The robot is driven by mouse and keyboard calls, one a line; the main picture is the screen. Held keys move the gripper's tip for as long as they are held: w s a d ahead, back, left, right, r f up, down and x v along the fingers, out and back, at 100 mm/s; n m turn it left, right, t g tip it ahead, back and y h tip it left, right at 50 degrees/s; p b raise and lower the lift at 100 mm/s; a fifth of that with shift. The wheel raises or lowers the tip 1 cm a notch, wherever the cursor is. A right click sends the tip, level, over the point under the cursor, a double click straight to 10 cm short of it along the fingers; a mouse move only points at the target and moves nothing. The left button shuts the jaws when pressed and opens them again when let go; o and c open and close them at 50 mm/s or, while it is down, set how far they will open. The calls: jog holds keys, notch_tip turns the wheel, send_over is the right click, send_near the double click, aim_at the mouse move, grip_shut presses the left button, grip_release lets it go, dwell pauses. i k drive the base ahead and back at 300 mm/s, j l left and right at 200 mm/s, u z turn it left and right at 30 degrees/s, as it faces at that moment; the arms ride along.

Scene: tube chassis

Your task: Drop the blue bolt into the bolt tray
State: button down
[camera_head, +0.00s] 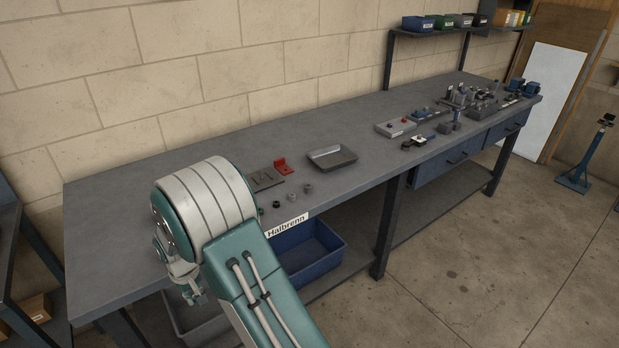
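A shallow grey tray (332,161) lies on the workbench, right of the red bracket; it looks like the bolt tray, and I make out nothing inside it. I cannot pick out the blue bolt in this view. My teal and white arm fills the lower left foreground. What looks like my gripper (188,284) is partly hidden behind the arm, low at the left near the bench's front edge. Its fingers are too small and covered to tell whether they are open or hold anything.
The grey workbench (135,200) has free room at its left end. A red bracket (283,167), a dark plate (265,181) and several small round parts (308,189) lie near the tray. Tools and fixtures (470,100) crowd the right end. A blue bin (310,255) stands below.

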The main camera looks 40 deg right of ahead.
aim_at(337, 161)
jog(key=z, duration=1.25)
